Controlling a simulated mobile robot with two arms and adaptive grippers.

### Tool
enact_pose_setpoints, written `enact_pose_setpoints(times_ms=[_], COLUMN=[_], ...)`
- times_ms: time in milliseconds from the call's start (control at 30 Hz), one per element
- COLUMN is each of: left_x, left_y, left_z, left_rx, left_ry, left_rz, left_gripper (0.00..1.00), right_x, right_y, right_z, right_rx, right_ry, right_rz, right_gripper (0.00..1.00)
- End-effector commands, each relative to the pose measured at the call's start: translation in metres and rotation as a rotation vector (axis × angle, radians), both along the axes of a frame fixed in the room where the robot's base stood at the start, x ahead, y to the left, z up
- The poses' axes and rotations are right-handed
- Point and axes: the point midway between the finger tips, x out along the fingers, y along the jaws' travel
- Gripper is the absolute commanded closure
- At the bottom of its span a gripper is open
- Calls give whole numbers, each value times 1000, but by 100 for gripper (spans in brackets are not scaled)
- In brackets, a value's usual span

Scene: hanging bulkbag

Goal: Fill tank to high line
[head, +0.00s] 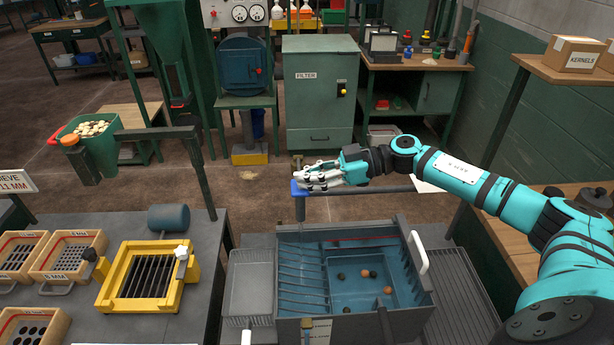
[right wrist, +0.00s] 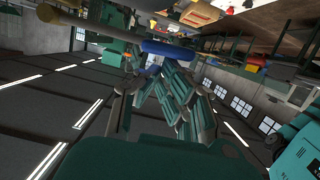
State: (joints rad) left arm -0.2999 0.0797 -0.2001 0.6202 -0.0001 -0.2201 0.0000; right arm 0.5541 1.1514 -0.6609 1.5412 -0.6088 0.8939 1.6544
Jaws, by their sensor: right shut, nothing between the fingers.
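The grey tank (head: 428,293) stands low in the middle of the head view. Its inside is blue, with a red line (head: 345,240) near the top of the back wall and several dark and orange balls (head: 364,273) low inside. I cannot tell the water level. A blue handle (head: 298,188) sits on a grey pipe behind the tank. My right gripper (head: 300,176) is shut and empty, right at the blue handle; I cannot tell whether they touch. The handle also shows as a blue bar (right wrist: 168,50) just past the fingertips in the right wrist view. My left gripper is out of view.
A wire basket (head: 250,285) is left of the tank, and a ribbed drain board (head: 455,290) right of it. A yellow frame sieve (head: 147,276) and wooden sieve trays (head: 68,255) lie on the left bench. A green filter cabinet (head: 320,95) stands behind. A shelf with boxes (head: 573,54) is at right.

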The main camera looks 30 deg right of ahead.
Motion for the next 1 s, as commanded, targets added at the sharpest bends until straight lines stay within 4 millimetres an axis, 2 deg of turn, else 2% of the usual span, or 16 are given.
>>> enact_pose_setpoints(times_ms=[367,433,633,833,1000], left_x=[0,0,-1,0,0], left_y=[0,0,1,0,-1], left_z=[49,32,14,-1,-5], left_rx=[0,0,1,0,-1], left_ry=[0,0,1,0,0], left_rz=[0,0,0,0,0], left_gripper=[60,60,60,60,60], right_x=[-3,-9,-25,-40,-46], right_y=[-11,-22,-53,-82,-94], right_z=[45,34,43,53,59], right_rx=[-2,-6,-6,-5,-2], right_ry=[3,4,3,2,0], right_rz=[-2,-5,-6,-5,-3], right_gripper=[100,100,100,100,100])
